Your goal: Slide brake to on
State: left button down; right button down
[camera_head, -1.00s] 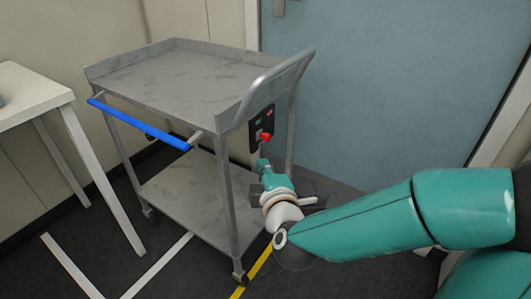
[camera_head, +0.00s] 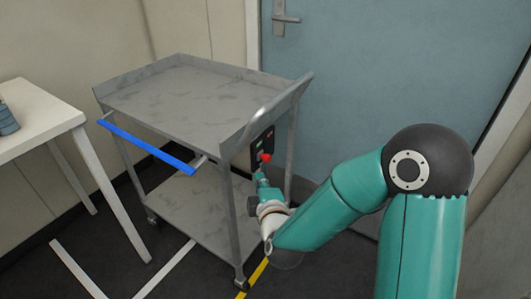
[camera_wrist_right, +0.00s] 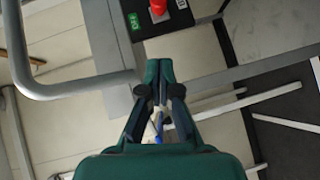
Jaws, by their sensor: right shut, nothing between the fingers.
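The grey metal cart (camera_head: 190,95) stands in the middle of the head view. A black panel (camera_head: 257,153) with a red knob (camera_head: 266,158) is fixed on its handle end. In the right wrist view the red knob (camera_wrist_right: 159,10) sits at the top edge, partly cut off, beside a green label (camera_wrist_right: 134,22). My right gripper (camera_head: 259,175) is just below the knob in the head view. In the right wrist view its fingertips (camera_wrist_right: 159,66) are together and empty, apart from the knob. My left gripper is out of view.
The cart's curved handle (camera_head: 272,110) rises beside the panel. A blue bar (camera_head: 145,145) runs along the cart's left side. A white table (camera_head: 35,125) stands at the left, and a blue-grey door (camera_head: 380,70) is behind. Yellow and white lines mark the dark floor.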

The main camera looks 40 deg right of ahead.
aim_at(267, 158)
jog(key=x, duration=0.2)
jog(key=d+x, duration=0.1)
jog(key=x, duration=0.4)
jog(key=shift+s+d+f, duration=0.2)
jog(key=shift+d+f, duration=0.15)
jog(key=shift+w+d+f, duration=0.2)
jog(key=shift+w+d, duration=0.1)
jog(key=shift+d, duration=0.35)
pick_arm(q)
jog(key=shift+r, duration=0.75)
